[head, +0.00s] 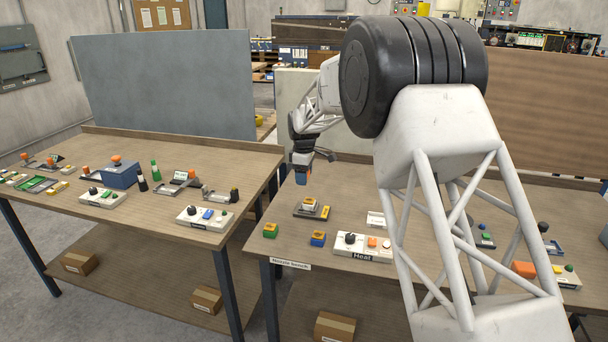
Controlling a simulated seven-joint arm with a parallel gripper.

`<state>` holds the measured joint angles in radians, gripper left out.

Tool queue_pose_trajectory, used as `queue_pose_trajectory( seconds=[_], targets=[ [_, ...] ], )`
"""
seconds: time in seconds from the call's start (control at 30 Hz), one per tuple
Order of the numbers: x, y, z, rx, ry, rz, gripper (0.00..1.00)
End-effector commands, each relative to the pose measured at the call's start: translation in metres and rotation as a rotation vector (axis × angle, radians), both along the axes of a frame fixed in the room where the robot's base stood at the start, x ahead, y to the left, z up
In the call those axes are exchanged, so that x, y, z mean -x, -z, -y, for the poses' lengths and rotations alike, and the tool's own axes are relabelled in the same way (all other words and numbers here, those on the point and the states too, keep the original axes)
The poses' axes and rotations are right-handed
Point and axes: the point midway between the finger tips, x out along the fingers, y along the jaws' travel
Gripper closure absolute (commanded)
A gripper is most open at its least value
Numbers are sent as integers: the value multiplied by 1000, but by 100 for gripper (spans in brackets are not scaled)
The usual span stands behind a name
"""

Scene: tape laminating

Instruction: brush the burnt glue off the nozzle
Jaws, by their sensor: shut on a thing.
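My gripper (302,168) is small in the head view, above the back left part of the bench labelled "Nozzle bench". It is shut on a small blue thing (301,180) that hangs below it; I cannot tell at this size whether it is the brush. A low grey fixture (311,211) with a white and yellow block on it stands on the bench below and in front of the gripper, apart from it. I cannot make out the nozzle or any burnt glue on it.
A white panel marked "Heat" (362,247), a green-and-yellow block (270,230) and a blue-and-yellow block (318,238) lie near the bench's front edge. My arm hides much of the bench's middle. A second bench (150,215) with several devices stands left.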

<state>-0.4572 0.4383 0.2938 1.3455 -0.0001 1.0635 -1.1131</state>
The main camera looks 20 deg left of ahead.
Motion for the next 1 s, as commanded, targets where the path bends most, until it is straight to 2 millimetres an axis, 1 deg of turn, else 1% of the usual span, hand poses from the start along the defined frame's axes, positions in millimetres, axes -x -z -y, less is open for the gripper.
queue_pose_trajectory(
  seconds=[0.73, 0.8, 0.83, 0.87, 1.0],
  targets=[
    [0, 66, 0, 1, 0, -2, 59],
    [0, 77, 1, 1, 0, -2, 59],
    [-1, 71, 4, -1, 1, 2, 58],
    [0, 70, 7, -1, 2, 1, 62],
    [0, 77, 20, 1, 2, -1, 62]
  ],
)
